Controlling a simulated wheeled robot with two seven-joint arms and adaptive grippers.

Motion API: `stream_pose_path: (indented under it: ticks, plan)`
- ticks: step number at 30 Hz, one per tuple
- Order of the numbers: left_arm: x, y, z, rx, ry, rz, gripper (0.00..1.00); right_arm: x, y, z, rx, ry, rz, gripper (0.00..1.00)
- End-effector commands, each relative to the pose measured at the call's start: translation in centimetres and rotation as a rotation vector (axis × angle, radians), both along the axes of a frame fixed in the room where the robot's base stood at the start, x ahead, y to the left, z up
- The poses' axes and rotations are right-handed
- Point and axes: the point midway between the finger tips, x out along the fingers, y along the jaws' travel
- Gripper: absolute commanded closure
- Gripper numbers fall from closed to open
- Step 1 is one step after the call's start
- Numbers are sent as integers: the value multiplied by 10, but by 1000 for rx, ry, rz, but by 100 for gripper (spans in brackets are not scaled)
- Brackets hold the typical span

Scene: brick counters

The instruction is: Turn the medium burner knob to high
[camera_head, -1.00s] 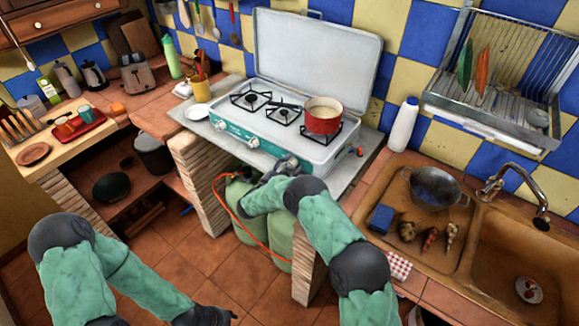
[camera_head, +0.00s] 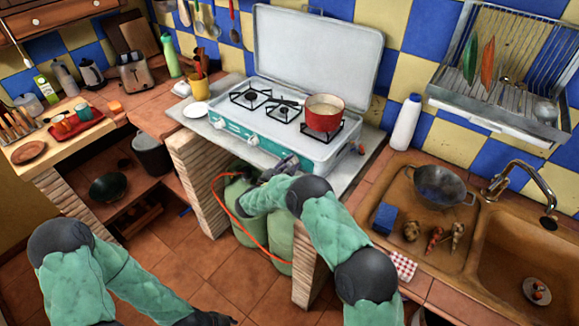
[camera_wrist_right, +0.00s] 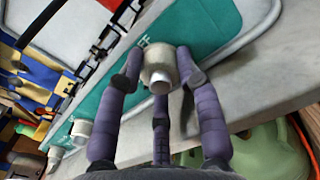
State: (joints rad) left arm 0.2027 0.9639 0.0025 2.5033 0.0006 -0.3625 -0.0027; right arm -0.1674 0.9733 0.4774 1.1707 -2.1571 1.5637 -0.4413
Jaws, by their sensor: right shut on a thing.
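The stove (camera_head: 232,118) is white with a teal front panel and its lid up. Two pale knobs show on the panel in the head view: the left knob (camera_head: 220,123) and the middle knob (camera_head: 253,139). My right gripper (camera_head: 287,163) is at the right part of the panel and hides what is behind it. In the right wrist view its purple fingers (camera_wrist_right: 160,85) are closed around a cream burner knob (camera_wrist_right: 158,68). Another knob (camera_wrist_right: 80,130) shows farther along the panel. My left gripper (camera_head: 215,319) is low at the bottom edge, dark and partly cut off.
A red pot (camera_head: 324,113) stands on the right burner. Green gas bottles (camera_head: 279,240) and an orange hose (camera_head: 228,217) are under the stove. A white bottle (camera_head: 405,122) and the sink (camera_head: 520,255) are to the right. The floor in front is clear.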

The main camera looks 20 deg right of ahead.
Motion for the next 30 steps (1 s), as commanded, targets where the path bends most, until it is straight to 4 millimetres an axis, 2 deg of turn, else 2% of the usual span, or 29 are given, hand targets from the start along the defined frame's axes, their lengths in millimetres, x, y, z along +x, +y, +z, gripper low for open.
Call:
stream_pose_path:
  ticks: [4,5,6,7,20,23,30]
  plan:
    - [0,0,1,0,0,0,60,1,-2,5,-1,-9,-4,97]
    - [0,0,1,0,0,0,60,1,-2,5,-1,-9,-4,56]
    - [0,0,1,0,0,0,60,1,-2,5,-2,-8,-4,45]
    - [0,0,1,0,0,0,60,1,-1,5,-1,-7,-3,41]
    - [0,0,1,0,-1,0,60,-3,5,2,-1,-2,0,41]
    - [0,0,0,0,0,0,60,-11,15,2,-2,-1,2,41]
    - [0,0,0,0,0,0,60,-40,53,2,-3,-2,3,41]
